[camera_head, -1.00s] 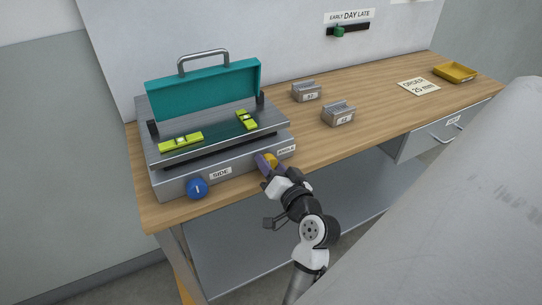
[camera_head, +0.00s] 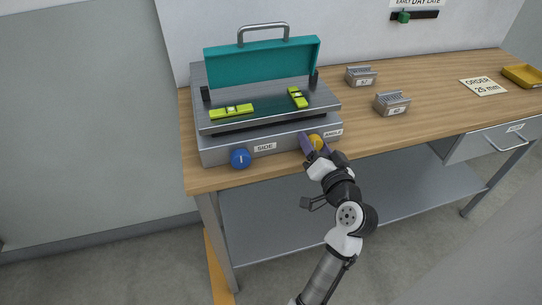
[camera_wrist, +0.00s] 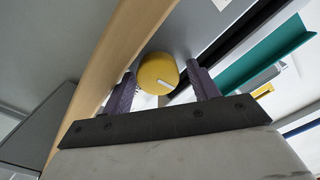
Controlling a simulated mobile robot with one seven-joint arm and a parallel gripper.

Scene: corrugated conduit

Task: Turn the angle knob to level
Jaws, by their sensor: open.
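The yellow angle knob (camera_head: 316,141) is on the front of the grey machine (camera_head: 222,150), by the ANGLE label (camera_head: 334,133). My gripper (camera_head: 314,146) is at the knob. In the wrist view its two purple fingers (camera_wrist: 164,88) are apart, one on each side of the knob; I cannot tell whether they touch it. Two yellow-green levels, one lying sideways (camera_head: 232,111) and one lying front to back (camera_head: 298,97), sit on the machine's top plate. Their bubbles are too small to read.
A blue knob (camera_head: 240,158) by the SIDE label (camera_head: 265,147) is left of my gripper. The teal lid (camera_head: 262,62) stands open. Two grey blocks (camera_head: 361,76) (camera_head: 392,103), an order card (camera_head: 483,87) and a yellow tray (camera_head: 523,76) are on the bench's right.

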